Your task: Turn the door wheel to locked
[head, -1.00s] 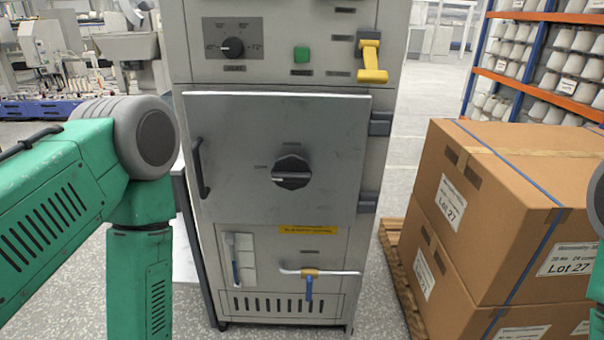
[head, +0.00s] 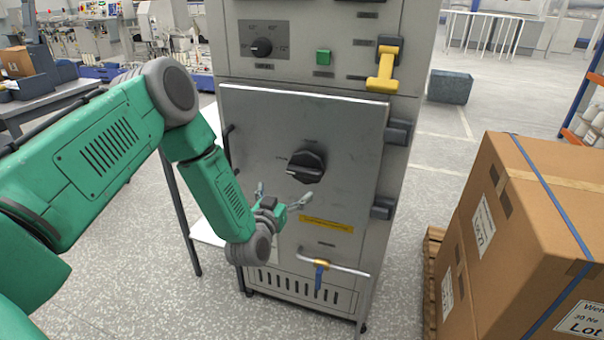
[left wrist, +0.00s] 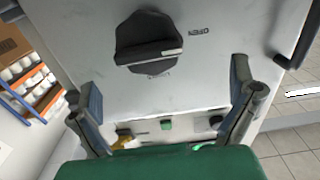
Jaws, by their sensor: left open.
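The door wheel (head: 306,166) is a black round knob with a raised bar, on the grey cabinet door (head: 262,130). Its bar lies roughly level, with the pale-marked end toward the left. In the left wrist view the picture is upside down; the wheel (left wrist: 148,42) has its pale stripe pointing toward the label "OPEN" (left wrist: 198,32). My left gripper (head: 282,194) is open and empty, just below and left of the wheel in the head view. Its spread fingers (left wrist: 164,75) show in the left wrist view, apart from the wheel. My right gripper is out of view.
The door has a dark handle (head: 228,147) at its left edge and hinges at its right. A yellow lever (head: 384,70) and green button (head: 323,57) sit above; a blue-handled valve (head: 319,275) is below. Cartons (head: 540,230) stand at right.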

